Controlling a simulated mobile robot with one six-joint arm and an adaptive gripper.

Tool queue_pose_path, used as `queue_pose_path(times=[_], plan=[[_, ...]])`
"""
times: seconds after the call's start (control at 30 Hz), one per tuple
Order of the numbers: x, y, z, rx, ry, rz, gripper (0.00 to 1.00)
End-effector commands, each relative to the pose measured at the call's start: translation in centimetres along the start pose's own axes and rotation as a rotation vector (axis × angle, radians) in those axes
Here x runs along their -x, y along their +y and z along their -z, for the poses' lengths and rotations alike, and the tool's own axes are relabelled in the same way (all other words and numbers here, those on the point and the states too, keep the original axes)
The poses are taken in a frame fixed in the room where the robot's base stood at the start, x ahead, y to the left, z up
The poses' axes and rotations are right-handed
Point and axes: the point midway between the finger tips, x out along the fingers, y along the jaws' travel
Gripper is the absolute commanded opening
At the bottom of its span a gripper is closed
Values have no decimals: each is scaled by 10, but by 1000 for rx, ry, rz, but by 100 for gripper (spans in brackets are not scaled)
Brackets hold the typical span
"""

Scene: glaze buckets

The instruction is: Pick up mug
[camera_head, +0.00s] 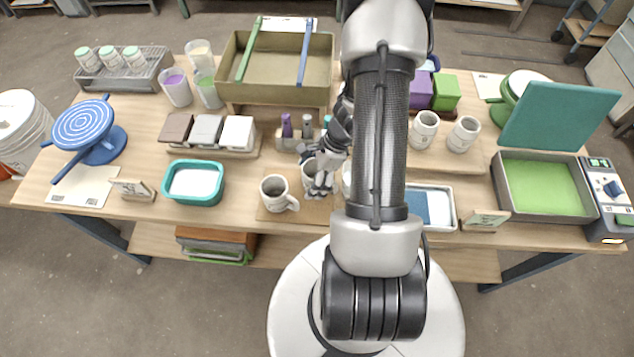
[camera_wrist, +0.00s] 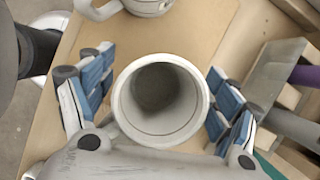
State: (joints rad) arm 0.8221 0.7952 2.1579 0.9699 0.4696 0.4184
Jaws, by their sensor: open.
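In the wrist view a pale grey mug (camera_wrist: 120,112) stands open end up between the two blue-padded fingers of my gripper (camera_wrist: 160,98). The fingers are open, one on each side, with a gap visible on the left; contact on the right is hard to judge. In the head view my gripper (camera_head: 322,186) is down over this mug (camera_head: 308,174), partly hiding it. A speckled mug with its handle to the right (camera_head: 272,190) stands just left of it. Another mug (camera_head: 347,184) shows partly behind my arm. They stand on a brown board (camera_head: 267,214).
Two more mugs (camera_head: 424,131) stand at right behind my arm. A teal tub (camera_head: 194,183) is to the left. A holder with upright bottles (camera_head: 290,143) is close behind the gripper. A large olive tray (camera_head: 275,78) stands at the back. The table's front edge is near.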

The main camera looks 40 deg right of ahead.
Motion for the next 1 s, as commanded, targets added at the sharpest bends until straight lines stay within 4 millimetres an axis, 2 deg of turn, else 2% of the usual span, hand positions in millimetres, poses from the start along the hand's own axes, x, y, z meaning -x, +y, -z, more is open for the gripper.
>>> queue_pose_path(times=[0.3,1.0], plan=[[-4,-1,0,1,0,1,80],[-4,0,0,1,0,1,34]])
